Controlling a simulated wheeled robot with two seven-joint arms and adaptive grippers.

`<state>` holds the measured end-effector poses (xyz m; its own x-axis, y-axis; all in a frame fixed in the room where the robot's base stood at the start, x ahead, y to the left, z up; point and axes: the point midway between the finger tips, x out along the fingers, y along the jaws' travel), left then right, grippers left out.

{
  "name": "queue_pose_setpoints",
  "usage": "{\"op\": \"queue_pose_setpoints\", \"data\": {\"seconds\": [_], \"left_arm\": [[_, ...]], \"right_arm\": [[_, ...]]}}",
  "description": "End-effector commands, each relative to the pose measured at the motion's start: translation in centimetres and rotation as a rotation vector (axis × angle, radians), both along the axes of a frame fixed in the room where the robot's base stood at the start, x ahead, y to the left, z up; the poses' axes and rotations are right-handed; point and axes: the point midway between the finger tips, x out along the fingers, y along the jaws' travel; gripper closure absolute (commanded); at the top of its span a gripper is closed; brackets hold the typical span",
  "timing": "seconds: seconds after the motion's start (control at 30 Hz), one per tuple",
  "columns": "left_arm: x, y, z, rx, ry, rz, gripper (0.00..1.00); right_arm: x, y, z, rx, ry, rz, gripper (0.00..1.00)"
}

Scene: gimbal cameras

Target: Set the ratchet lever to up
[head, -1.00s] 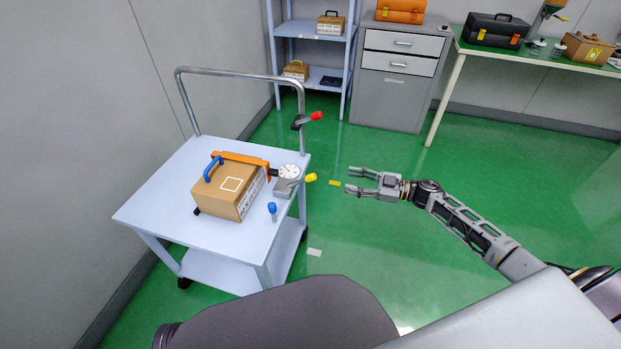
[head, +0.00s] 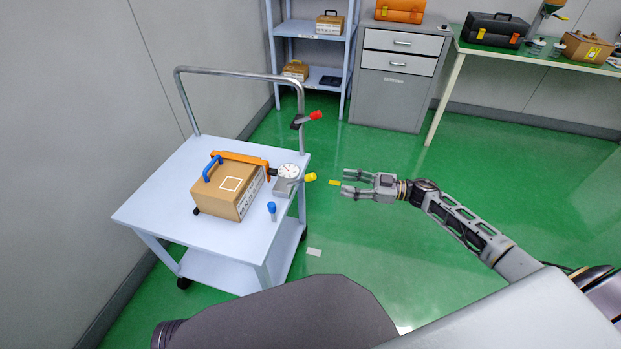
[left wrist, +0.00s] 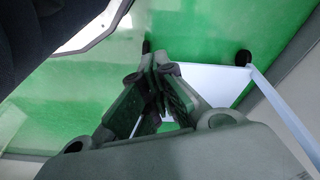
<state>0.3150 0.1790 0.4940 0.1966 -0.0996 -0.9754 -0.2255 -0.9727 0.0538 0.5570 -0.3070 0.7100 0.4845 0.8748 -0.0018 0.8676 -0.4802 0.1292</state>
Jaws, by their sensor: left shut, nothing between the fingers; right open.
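I cannot tell which part is the ratchet lever. A red-tipped lever (head: 315,115) is clamped to the right post of the cart's rail and slants up to the right. A yellow-tipped lever (head: 309,178) sticks out to the right of a grey block with a dial gauge (head: 288,172). A blue-tipped lever (head: 271,209) stands upright near the cart's right edge. My right gripper (head: 346,183) is open and empty, right of the yellow tip and apart from it. My left gripper (left wrist: 160,72) is shut and empty in the left wrist view, and is not seen in the head view.
The pale cart (head: 150,215) carries a cardboard box (head: 226,190) with a blue handle and an orange bar (head: 240,158) behind it. A shelf (head: 310,28), a drawer cabinet (head: 400,75) and a green-topped bench (head: 540,58) stand at the back. Green floor is clear around my right gripper.

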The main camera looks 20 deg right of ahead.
Motion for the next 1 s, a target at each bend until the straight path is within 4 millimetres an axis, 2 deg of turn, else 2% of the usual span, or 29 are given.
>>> {"op": "queue_pose_setpoints", "data": {"seconds": [0.3, 0.8, 1.0], "left_arm": [[-0.8, -0.2, 0.3, -0.009, 0.003, 0.000, 1.00], [0.1, -0.5, 2.2, -0.022, -0.039, -0.004, 1.00], [0.1, -0.6, 2.8, -0.027, -0.048, -0.005, 1.00]], "right_arm": [[1.8, 3.4, 0.0, 0.003, -0.004, 0.002, 0.56], [5.0, 9.0, 0.1, 0.003, -0.004, 0.000, 0.56], [5.9, 10.6, 0.0, 0.001, -0.002, 0.000, 0.56]]}}
